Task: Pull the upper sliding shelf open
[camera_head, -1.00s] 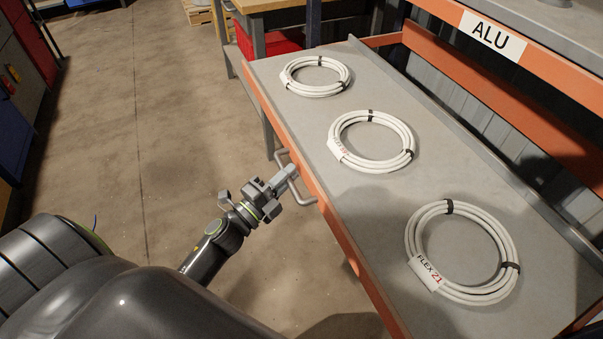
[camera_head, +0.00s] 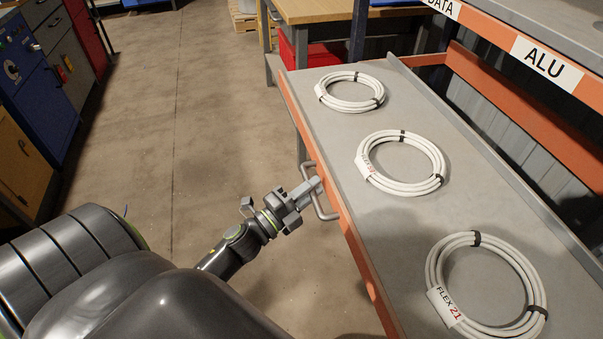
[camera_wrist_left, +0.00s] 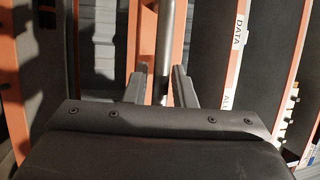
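The upper sliding shelf (camera_head: 345,130) is a grey tray with an orange front edge, holding three white cable coils. It extends out in front of the rack's ALU rail. Its grey U-shaped handle (camera_head: 328,214) is on the front edge; the handle bar also shows in the left wrist view (camera_wrist_left: 165,45), upright between the two fingers. My left gripper (camera_head: 312,187) is at the handle, shut on it; the exact contact is partly hidden. The left gripper also shows in the wrist view (camera_wrist_left: 160,80). My right gripper is not in view.
The ALU label (camera_head: 547,63) marks the rack's orange rail at the upper right. A wooden-topped table (camera_head: 330,8) with a red bin (camera_head: 300,55) under it stands beyond the shelf. Blue and yellow cabinets (camera_head: 35,80) line the left. The floor between is clear.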

